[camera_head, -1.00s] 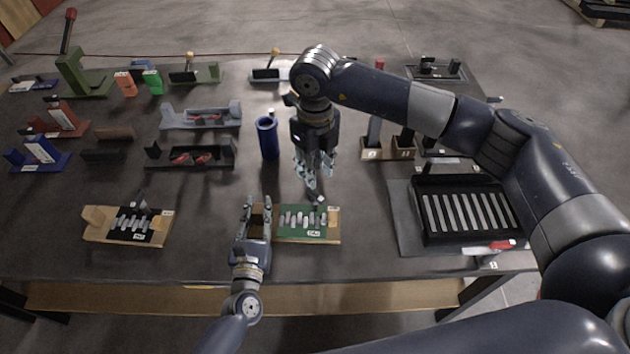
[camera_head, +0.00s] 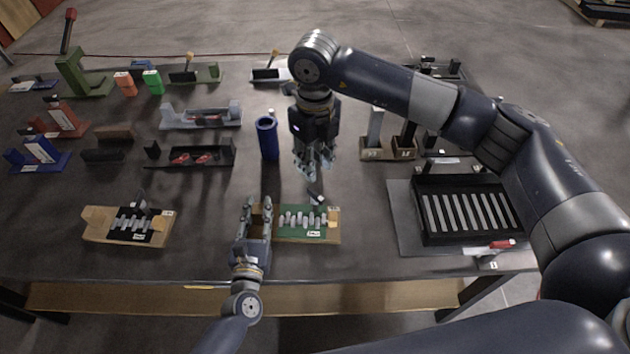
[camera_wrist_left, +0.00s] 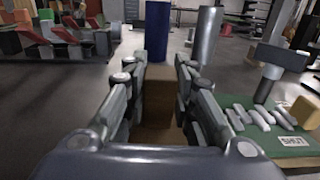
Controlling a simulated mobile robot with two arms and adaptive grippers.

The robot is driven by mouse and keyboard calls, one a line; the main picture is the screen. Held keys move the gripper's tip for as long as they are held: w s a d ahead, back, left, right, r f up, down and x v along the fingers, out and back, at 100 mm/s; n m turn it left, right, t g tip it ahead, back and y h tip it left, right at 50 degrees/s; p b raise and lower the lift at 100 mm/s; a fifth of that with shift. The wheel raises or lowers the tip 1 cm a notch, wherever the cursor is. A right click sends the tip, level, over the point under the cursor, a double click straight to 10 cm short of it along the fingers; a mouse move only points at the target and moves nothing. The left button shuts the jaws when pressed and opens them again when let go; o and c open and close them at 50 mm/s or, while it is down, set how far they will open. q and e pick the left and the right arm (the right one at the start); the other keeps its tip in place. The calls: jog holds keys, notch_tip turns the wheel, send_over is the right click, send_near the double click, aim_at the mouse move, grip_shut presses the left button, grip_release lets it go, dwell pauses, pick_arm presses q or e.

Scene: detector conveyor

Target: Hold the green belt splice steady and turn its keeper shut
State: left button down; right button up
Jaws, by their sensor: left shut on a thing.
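The green belt splice (camera_head: 290,235) is a green plate with pale lacing bars on a wooden base, near the front middle of the table. Its keeper (camera_head: 314,197) is a dark lever at the far edge; in the left wrist view the keeper (camera_wrist_left: 275,62) stands up as a T shape. A label (camera_wrist_left: 292,141) in front of the bars reads SHUT. My left gripper (camera_head: 257,204) is shut on the wooden block (camera_wrist_left: 158,100) at the splice's left end. My right gripper (camera_head: 314,172) hangs above and behind the keeper, apart from it, its fingers spread and empty.
A similar black splice (camera_head: 128,238) on wood lies to the left. A blue cylinder (camera_head: 267,140) stands behind my left gripper. A black slotted tray (camera_head: 418,215) lies to the right.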

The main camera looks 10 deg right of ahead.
aim_at(315, 193)
notch_tip(315, 193, down, 11)
jog(key=shift+r, duration=0.2)
grip_shut()
